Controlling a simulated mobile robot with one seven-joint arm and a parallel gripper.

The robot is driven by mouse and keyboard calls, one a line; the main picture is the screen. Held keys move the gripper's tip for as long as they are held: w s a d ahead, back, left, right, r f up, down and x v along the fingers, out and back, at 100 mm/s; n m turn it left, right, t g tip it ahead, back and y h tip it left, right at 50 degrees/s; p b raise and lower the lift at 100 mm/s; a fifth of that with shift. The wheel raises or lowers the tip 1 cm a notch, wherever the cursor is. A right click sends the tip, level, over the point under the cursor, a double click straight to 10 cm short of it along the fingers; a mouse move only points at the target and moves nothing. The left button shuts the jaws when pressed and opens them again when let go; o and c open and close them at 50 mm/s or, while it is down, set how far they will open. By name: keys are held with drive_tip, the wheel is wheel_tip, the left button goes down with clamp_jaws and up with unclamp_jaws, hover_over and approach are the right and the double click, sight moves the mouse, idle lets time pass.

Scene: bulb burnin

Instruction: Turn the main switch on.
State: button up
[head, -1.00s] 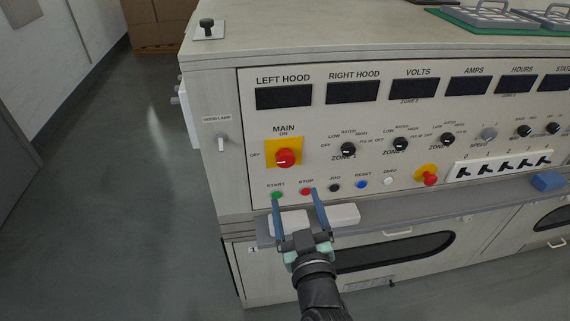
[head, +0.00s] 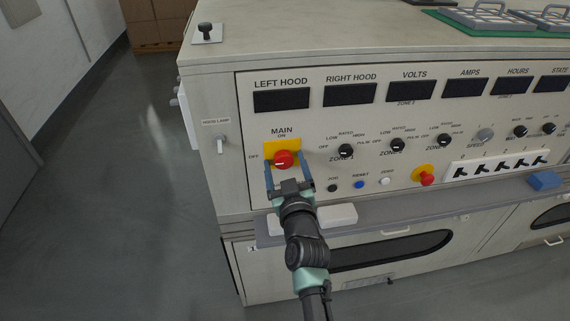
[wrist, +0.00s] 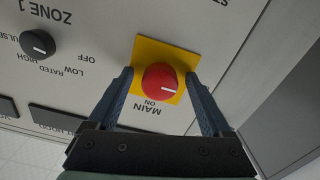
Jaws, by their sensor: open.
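The main switch is a red round knob (head: 283,160) on a yellow plate (head: 272,147) at the left of the panel. Its white mark lies level, toward the OFF label, with ON printed above. My gripper (head: 285,172) is open in front of it, one finger to each side. In the wrist view, which is upside down, the knob (wrist: 160,83) sits between the two fingers (wrist: 160,76) with gaps on both sides. I cannot tell how deep the fingertips reach around it. The START and STOP buttons are hidden behind my gripper in the head view.
The hood lamp toggle (head: 221,146) is left of the switch. The ZONE 1 knob (head: 345,151) is to the right. JOG (head: 332,188) and RESET (head: 359,184) buttons sit lower right. A grey ledge (head: 400,222) with a white block (head: 338,215) runs below.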

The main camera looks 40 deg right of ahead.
clamp_jaws()
idle(0.4)
drive_tip(key=shift+m, duration=0.3)
drive_tip(key=m, duration=0.2)
drive_tip(key=shift+a+m+b, duration=0.1)
drive_tip(key=shift+m+b, duration=0.25)
drive_tip(key=shift+m, duration=0.05)
drive_tip(key=m, duration=0.5)
drive_tip(key=shift+w, duration=0.1)
drive_tip(key=m, duration=0.5)
drive_tip(key=shift+a+r+m, duration=0.1)
drive_tip(key=shift+m, duration=0.3)
drive_tip(key=shift+m+p, duration=0.4)
drive_tip(key=shift+m, duration=1.4)
